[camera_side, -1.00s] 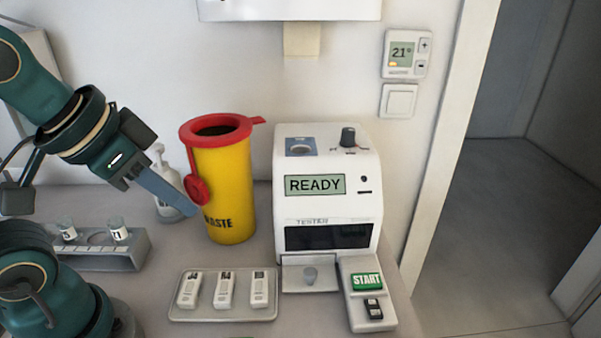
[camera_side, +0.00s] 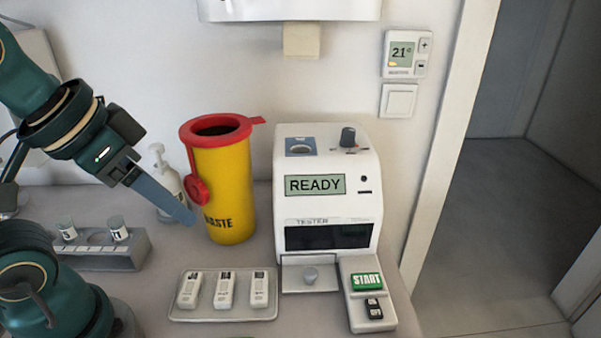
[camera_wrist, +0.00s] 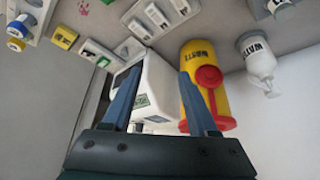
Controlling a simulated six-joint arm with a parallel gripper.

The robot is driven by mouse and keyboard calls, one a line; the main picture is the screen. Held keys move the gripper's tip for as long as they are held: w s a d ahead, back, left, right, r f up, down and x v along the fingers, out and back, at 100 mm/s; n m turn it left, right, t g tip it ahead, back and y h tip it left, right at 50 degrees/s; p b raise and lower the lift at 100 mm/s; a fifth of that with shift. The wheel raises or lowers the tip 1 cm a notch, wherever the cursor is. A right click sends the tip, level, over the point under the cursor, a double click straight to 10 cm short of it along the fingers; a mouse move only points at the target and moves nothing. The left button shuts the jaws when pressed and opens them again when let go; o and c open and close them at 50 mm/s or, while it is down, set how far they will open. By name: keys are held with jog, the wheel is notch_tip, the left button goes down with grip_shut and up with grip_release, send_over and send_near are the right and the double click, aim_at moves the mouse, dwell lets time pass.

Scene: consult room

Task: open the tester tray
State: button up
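The tester (camera_side: 328,160) is a white machine against the wall with a READY display. I cannot tell whether the tray sits fully in. My gripper (camera_side: 190,219) is in front of the yellow bin, left of the tester and well apart from the tray. In the wrist view, my gripper's blue fingers (camera_wrist: 159,72) are spread with nothing held. The tester (camera_wrist: 158,90) shows between and beyond them; its tray cannot be made out there.
The yellow waste bin (camera_side: 232,185) with red rim stands between gripper and tester. A tray of white cassettes (camera_side: 222,310) lies in front. The green START button (camera_side: 366,282) is right of the tester tray. A vial rack (camera_side: 115,258) and a white bottle (camera_side: 168,180) are left.

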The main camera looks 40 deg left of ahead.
notch_tip(320, 180, up, 4)
jog(key=w+f, duration=0.1)
jog(key=w, duration=0.1)
jog(key=g, duration=0.6)
send_over(310, 271)
jog(key=shift+f, duration=0.75)
notch_tip(310, 271, down, 18)
jog(key=shift+f, duration=0.1)
grip_shut()
dwell(1.3)
